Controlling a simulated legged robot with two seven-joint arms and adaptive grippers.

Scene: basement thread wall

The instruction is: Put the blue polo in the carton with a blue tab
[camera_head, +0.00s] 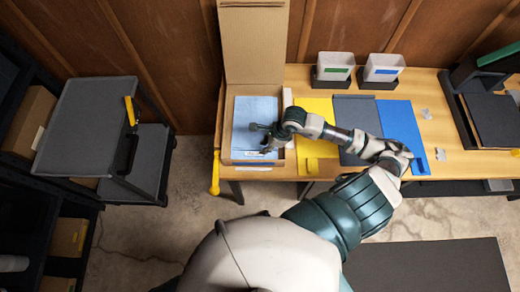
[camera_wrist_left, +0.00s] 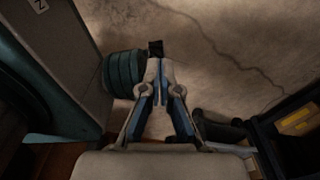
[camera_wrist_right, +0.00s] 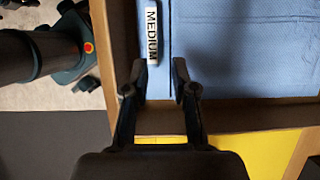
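The blue polo (camera_head: 255,115) lies folded and flat inside an open cardboard carton (camera_head: 253,45) at the left end of the table. Its lid stands up at the back. In the right wrist view, the light blue cloth (camera_wrist_right: 240,50) has a white MEDIUM label (camera_wrist_right: 151,35). My right gripper (camera_head: 262,138) is over the front part of the polo. Its fingers (camera_wrist_right: 158,68) are apart, with nothing clearly held; contact with the cloth cannot be told. My left gripper (camera_wrist_left: 159,68) has its fingers together, away from the table. I cannot make out a blue tab on the carton.
Yellow (camera_head: 316,115), grey (camera_head: 356,112) and blue (camera_head: 400,122) flat panels lie right of the carton. A grey cart (camera_head: 85,115) stands left. Floor between cart and table is clear.

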